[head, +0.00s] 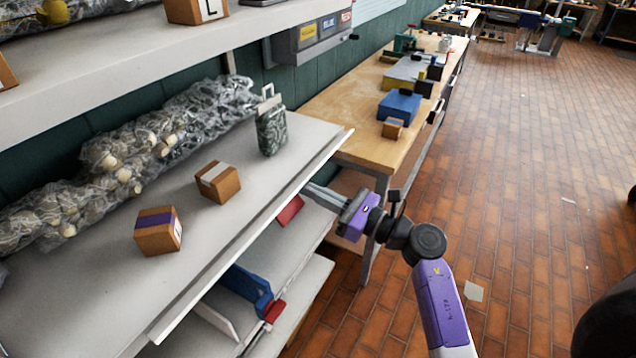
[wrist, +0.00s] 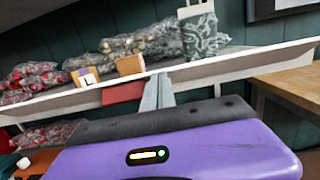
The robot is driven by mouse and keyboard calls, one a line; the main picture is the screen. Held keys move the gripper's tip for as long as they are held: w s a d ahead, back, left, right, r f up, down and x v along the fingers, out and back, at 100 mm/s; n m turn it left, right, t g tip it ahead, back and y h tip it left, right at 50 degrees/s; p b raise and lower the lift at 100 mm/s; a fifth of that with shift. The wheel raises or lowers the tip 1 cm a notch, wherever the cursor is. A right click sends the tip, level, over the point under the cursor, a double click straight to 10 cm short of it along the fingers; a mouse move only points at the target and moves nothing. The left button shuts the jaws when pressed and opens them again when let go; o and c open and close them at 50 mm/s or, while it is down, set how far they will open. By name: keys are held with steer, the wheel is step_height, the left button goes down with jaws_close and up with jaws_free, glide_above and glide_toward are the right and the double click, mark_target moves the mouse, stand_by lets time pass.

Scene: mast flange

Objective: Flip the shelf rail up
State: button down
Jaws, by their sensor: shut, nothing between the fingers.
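The shelf rail (head: 255,232) is a pale strip along the front edge of the grey shelf board (head: 110,290). It does not stand above the board; its exact tilt is hard to tell. It also shows in the wrist view (wrist: 240,62) as a light band crossing the picture. In the wrist view my gripper's grey fingers (wrist: 157,88) are together and empty, pointing toward the rail. I cannot tell whether they touch it.
Two cardboard boxes (head: 218,182), a patterned bag (head: 271,132) and wrapped bundles (head: 130,155) are on the board. A red item (head: 289,210) and a blue bracket (head: 248,290) are on the shelf below. A wooden workbench (head: 345,110) adjoins beyond.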

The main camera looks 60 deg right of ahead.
mark_target(297, 184)
steer(key=shift+w+r+p, duration=0.45)
steer(key=shift+w+r, duration=0.15)
steer(key=shift+r, duration=0.35)
steer(key=shift+w+r+p, duration=0.4)
steer(key=shift+w+r, duration=0.2)
steer(key=shift+r, duration=0.3)
steer(key=shift+w+a+r+p, duration=0.1)
steer(key=shift+w+r+p, duration=0.2)
steer(key=shift+w+r, duration=0.4)
steer(key=shift+w, duration=0.5)
